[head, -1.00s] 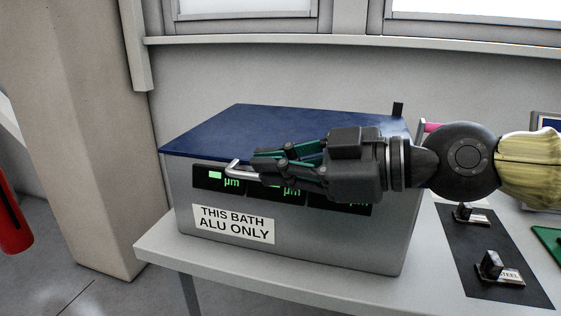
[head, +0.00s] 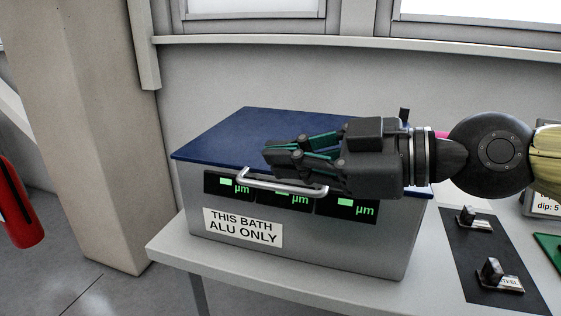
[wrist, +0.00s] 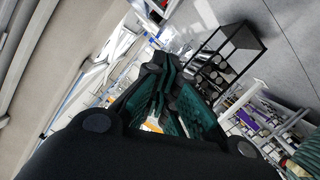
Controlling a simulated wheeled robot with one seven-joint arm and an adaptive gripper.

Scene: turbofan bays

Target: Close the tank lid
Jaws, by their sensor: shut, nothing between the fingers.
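The tank (head: 310,248) is a grey box on the bench with a label reading "THIS BATH ALU ONLY" and green "µm" displays on its front. Its blue lid (head: 235,132) lies flat across the top, with no clear gap visible at the left and front edges. A silver bar handle (head: 265,185) runs along the front just below the lid. My gripper (head: 271,154) is shut and empty, pointing left over the lid's front edge, just above the handle. It hides the lid's right part. The wrist view shows the closed fingers (wrist: 165,85), but not the tank.
A black mat (head: 478,245) with two small dark pieces (head: 491,272) on labelled bases lies on the bench to the right. A red extinguisher (head: 20,210) hangs at far left beside a beige column (head: 95,140). The bench front (head: 170,250) is clear.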

